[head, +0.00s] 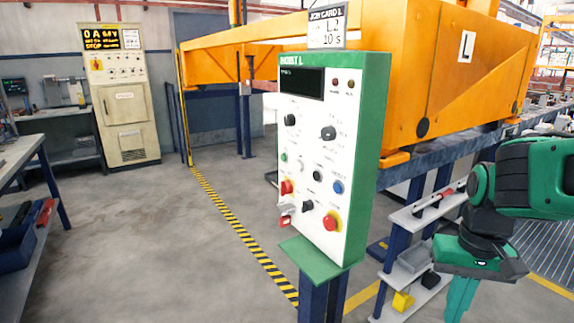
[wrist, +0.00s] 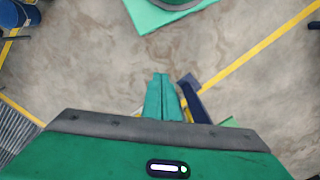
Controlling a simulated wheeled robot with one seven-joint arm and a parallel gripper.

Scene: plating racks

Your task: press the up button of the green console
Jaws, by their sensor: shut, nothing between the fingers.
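The green console (head: 368,160) stands on a dark blue post in the middle of the head view. Its white front panel faces left of my arm and carries a dark display, knobs and several buttons. A blue button (head: 337,187), a black button (head: 316,175) and a red mushroom button (head: 330,222) show on it. The labels are too small to read, so I cannot tell which is the up button. My gripper (head: 460,300) is to the right of the console, low, pointing down and apart from it. In the wrist view its fingers (wrist: 162,82) are together and empty.
A small shelf rack (head: 415,215) stands between the console and my gripper. A large orange hoist beam (head: 400,70) is behind the console. A workbench (head: 20,150) is at the left and a beige cabinet (head: 125,110) at the back. The floor left of the console is clear.

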